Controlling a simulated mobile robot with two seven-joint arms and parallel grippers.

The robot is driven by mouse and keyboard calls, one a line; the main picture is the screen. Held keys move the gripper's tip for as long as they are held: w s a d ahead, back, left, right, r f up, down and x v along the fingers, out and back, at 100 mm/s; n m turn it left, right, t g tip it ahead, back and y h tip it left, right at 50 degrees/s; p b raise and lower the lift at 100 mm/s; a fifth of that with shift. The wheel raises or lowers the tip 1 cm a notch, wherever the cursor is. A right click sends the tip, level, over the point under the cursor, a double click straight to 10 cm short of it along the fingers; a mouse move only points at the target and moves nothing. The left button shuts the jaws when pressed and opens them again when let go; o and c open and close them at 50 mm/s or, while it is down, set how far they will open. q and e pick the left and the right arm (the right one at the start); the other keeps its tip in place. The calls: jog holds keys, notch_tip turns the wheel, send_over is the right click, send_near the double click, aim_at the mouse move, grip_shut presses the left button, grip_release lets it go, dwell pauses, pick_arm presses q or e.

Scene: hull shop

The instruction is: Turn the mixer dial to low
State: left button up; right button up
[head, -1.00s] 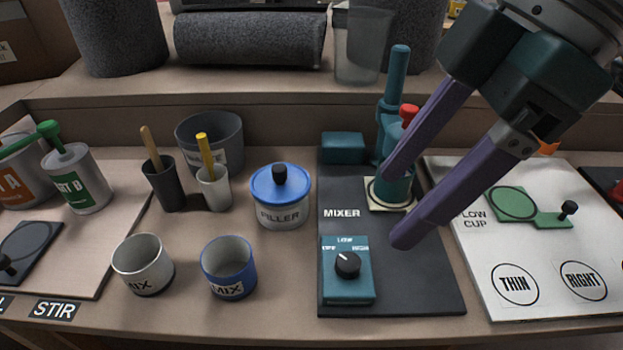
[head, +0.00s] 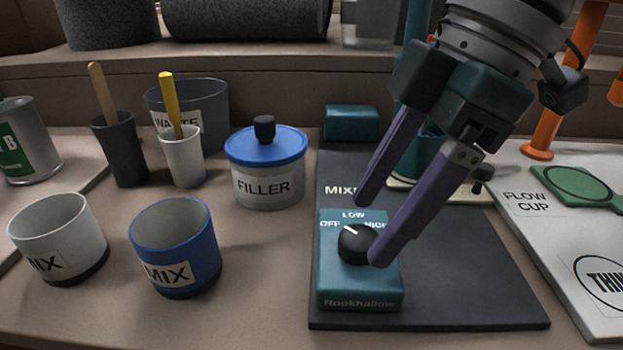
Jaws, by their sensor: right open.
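The mixer's teal control box (head: 335,290) sits on the front left of a dark mixer base (head: 450,290). Its round black dial (head: 355,246) has a white pointer line tilted up and left, on the OFF side of the LOW mark. The labels OFF, LOW and HIGH run above the dial; HIGH is partly covered. My right gripper (head: 370,231) is open, with one purple finger over the box's back edge and the other in front of the dial's right side. I cannot tell whether it touches the dial. My left gripper is not in view.
The mixer's teal cup (head: 413,162) stands behind my right fingers. A filler tub (head: 266,185), a blue mix cup (head: 176,250) and a grey mix cup (head: 60,240) stand left. A white flow cup board (head: 525,235) lies right. The counter just left of the box is clear.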

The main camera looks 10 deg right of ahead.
jog(key=shift+b+x, duration=0.3)
jog(key=shift+x, duration=0.8)
jog(key=shift+c, duration=0.3)
jog(key=shift+r, duration=0.1)
grip_shut()
